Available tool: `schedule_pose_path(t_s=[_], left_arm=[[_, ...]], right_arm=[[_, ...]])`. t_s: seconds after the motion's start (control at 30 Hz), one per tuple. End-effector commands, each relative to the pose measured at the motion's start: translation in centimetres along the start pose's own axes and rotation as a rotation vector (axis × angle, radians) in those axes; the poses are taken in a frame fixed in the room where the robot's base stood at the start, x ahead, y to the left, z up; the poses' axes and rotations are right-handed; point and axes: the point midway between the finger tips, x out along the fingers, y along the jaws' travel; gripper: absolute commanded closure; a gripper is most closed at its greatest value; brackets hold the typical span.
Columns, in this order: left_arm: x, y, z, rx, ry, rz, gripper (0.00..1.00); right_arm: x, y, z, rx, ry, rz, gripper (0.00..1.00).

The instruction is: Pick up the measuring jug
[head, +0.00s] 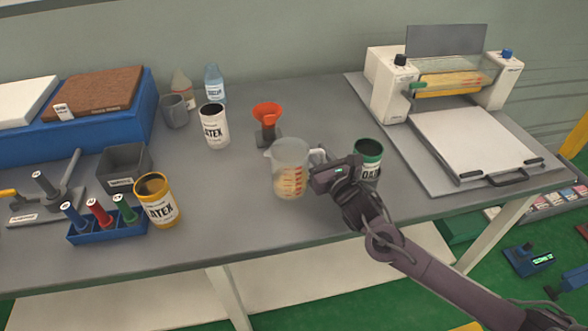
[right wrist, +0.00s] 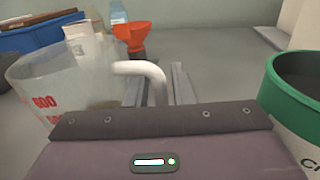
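The measuring jug (head: 289,170) is clear with red marks and stands upright on the grey table. Its white handle (head: 318,155) points right, toward my right gripper (head: 316,170). In the right wrist view, the jug (right wrist: 60,88) fills the left side. There, the handle (right wrist: 150,75) curves down between the two grey fingers of my right gripper (right wrist: 159,88). The fingers are apart, with small gaps beside the handle, so the gripper looks open around it. The lower part of the handle is hidden behind the gripper body. My left gripper is not in view.
A green-rimmed can (head: 368,158) stands close to the right of my right gripper. An orange funnel (head: 267,115) on a stand is behind the jug. A white latex can (head: 214,126) and a yellow-rimmed can (head: 157,200) stand to the left. The table front before the jug is clear.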

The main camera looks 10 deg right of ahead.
Motion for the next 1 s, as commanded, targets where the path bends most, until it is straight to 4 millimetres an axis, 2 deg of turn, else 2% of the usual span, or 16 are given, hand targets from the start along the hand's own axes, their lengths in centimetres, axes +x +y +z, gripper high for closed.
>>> schedule_pose_path(t_s=[0.1, 0.27, 0.77, 1.0], left_arm=[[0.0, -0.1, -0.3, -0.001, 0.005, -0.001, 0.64], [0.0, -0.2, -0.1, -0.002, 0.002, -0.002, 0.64], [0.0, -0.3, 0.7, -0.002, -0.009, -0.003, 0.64], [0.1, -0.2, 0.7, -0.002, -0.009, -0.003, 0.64]], right_arm=[[0.0, 0.0, 0.0, 0.0, 0.0, 0.0, 0.81], [0.0, 0.0, 0.0, 0.0, 0.0, 0.0, 1.0], [0.0, 0.0, 0.2, 0.001, -0.003, 0.0, 1.0], [0.0, 0.0, 1.0, 0.001, -0.005, 0.001, 1.0]])
